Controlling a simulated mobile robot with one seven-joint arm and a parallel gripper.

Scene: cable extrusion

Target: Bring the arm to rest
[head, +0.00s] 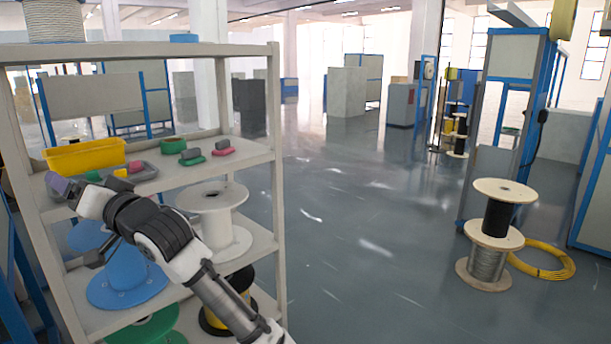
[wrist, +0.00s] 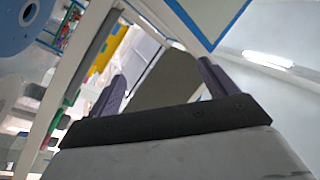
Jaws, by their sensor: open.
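My arm reaches from the bottom of the head view up to the left, in front of a shelf rack (head: 262,150). My gripper (head: 62,188) is at the front edge of the rack's upper shelf, near a yellow bin (head: 85,156). In the wrist view my gripper (wrist: 163,88) shows two purple fingers spread apart with nothing between them. The wrist view is strongly tilted, and the yellow bin (wrist: 106,50) shows behind the left finger.
Small red, green and grey items (head: 192,156) lie on the upper shelf. A white spool (head: 215,205) and a blue spool (head: 125,275) sit below. Stacked spools (head: 490,255) and a yellow cable coil (head: 545,260) stand on the right. The floor between is clear.

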